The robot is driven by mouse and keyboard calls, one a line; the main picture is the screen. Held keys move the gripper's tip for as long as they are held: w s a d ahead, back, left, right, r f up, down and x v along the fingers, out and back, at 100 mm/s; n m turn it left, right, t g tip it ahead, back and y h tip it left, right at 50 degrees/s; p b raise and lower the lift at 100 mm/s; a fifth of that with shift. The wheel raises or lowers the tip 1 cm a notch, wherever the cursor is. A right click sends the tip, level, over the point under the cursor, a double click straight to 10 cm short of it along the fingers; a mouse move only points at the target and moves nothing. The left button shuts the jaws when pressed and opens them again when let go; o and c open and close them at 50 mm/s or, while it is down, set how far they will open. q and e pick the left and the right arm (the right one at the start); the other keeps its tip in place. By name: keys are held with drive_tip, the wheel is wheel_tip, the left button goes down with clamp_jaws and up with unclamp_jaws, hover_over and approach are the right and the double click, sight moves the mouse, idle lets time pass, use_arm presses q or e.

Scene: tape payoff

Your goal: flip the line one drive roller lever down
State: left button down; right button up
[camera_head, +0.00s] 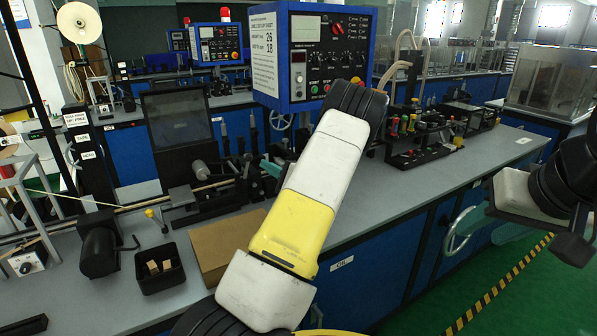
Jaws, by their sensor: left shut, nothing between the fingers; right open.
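A short lever with a yellow knob (150,213) stands tilted up beside the black roller unit (185,198) on the left bench; I cannot tell for sure that it is the line one drive roller lever. My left arm crosses the middle of the view and hides part of the bench and machine. My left gripper (270,167) is mostly hidden behind that arm; only teal finger parts show, to the right of the knob and apart from it. It is shut and empty. My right gripper (483,220) is open and empty at the right, over the floor beside the bench front.
A blue control box (310,60) stands behind my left arm. A dark screen (178,120), a black motor-like unit (98,247), a black bin (160,268) with small blocks and a brown box (222,245) crowd the left bench. The right bench top (480,155) has free room.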

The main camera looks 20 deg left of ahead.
sight(248, 160)
use_arm(q)
drive_tip(key=shift+s+a+r, duration=0.2)
drive_tip(key=shift+a, duration=0.3)
drive_tip(key=shift+s+a+r, duration=0.2)
drive_tip(key=shift+a, duration=0.3)
drive_tip(key=s+n, duration=0.1)
drive_tip(key=a+r+n, duration=0.1)
drive_tip(key=shift+s+a+r+n+g+h, duration=0.1)
drive_tip(key=shift+s+a+n+g+h, duration=0.2)
drive_tip(key=shift+s+n+g, duration=0.1)
drive_tip(key=shift+s+n, duration=0.1)
drive_tip(key=shift+n, duration=0.3)
drive_tip(key=shift+s+a+r, duration=0.1)
drive_tip(key=shift+s+a, duration=0.25)
drive_tip(key=shift+s, duration=0.05)
